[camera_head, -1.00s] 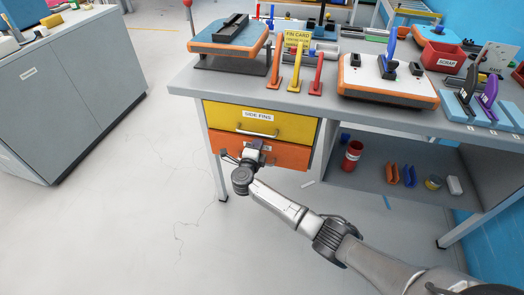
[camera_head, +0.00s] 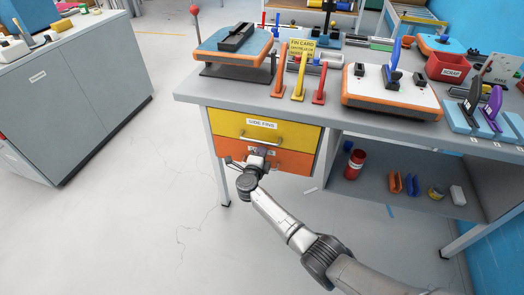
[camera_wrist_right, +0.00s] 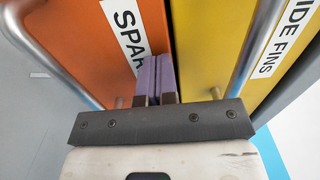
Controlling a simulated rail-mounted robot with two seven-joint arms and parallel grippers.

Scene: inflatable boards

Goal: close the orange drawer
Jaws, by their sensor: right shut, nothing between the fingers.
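The orange drawer (camera_head: 293,161) is the lower one under the bench, below the yellow drawer (camera_head: 297,136). Its front looks nearly flush with the yellow one; any small gap is hard to tell. My right gripper (camera_head: 259,154) is shut and empty, at the upper middle of the orange front, covering much of its label. In the right wrist view its purple-grey fingertips (camera_wrist_right: 157,75) point at the orange front (camera_wrist_right: 80,45), beside the "SPAR…" label and close to the seam; contact cannot be told. The orange drawer's handle (camera_wrist_right: 48,58) is at the left there. My left gripper is not in view.
The grey workbench top (camera_head: 230,94) above the drawers holds boards, upright fins and a red scrap bin (camera_head: 447,67). A lower shelf (camera_head: 380,203) right of the drawers holds small items. A grey cabinet (camera_head: 75,110) stands left; the floor between is clear.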

